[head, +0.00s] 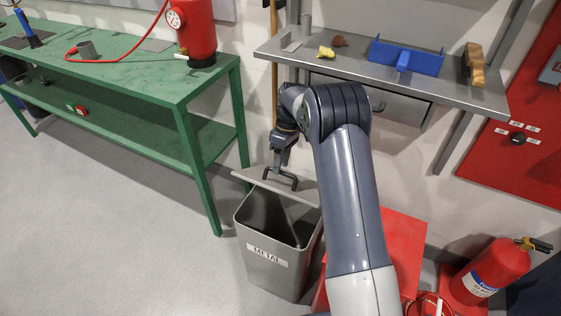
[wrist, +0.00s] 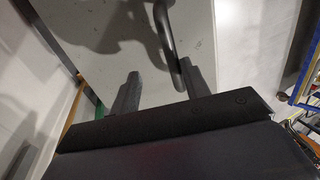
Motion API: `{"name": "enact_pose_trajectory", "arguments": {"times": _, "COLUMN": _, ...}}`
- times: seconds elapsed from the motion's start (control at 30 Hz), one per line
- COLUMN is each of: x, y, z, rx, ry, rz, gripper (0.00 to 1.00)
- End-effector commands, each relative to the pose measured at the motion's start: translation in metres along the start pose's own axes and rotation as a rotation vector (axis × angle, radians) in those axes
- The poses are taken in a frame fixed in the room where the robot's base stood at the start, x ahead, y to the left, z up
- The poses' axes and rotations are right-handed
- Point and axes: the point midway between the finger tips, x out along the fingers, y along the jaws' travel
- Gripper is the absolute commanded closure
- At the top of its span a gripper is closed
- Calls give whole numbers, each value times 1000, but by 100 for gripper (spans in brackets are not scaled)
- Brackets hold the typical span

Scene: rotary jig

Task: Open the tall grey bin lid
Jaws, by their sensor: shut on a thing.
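The tall grey bin (head: 268,262) stands on the floor with a label reading METAL on its front. Its lid (head: 302,190) is raised at the back and tilted, and the dark inside of the bin shows. My gripper (head: 281,172) is at the lid's dark handle (head: 284,183), coming from above. In the wrist view my gripper's two fingers (wrist: 158,88) reach toward the grey lid (wrist: 120,25), and the curved handle (wrist: 166,38) meets the right finger. My gripper is shut on the handle. My arm hides part of the bin's right side.
A green workbench (head: 130,75) with a red cylinder (head: 193,30) stands at the left. A grey shelf (head: 350,72) with a blue holder (head: 405,57) is above the bin. A red fire extinguisher (head: 488,272) is at the right. The floor at the left is clear.

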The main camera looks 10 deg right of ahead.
Motion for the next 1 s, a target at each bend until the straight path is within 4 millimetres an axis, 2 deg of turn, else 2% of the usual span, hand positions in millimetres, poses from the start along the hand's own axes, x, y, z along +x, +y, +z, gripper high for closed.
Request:
{"name": "enact_pose_trajectory", "arguments": {"times": 0.47, "x": -5, "y": 1, "z": 1, "rx": 1, "ry": 0, "rz": 8, "gripper": 66}}
{"name": "enact_pose_trajectory", "arguments": {"times": 0.57, "x": -17, "y": -3, "z": 0, "rx": 1, "ry": 2, "rz": 10, "gripper": 66}}
{"name": "enact_pose_trajectory", "arguments": {"times": 0.8, "x": -62, "y": -20, "z": 0, "rx": 0, "ry": 2, "rz": 8, "gripper": 66}}
{"name": "enact_pose_trajectory", "arguments": {"times": 1.0, "x": -89, "y": -30, "z": 1, "rx": 0, "ry": 1, "rz": 5, "gripper": 66}}
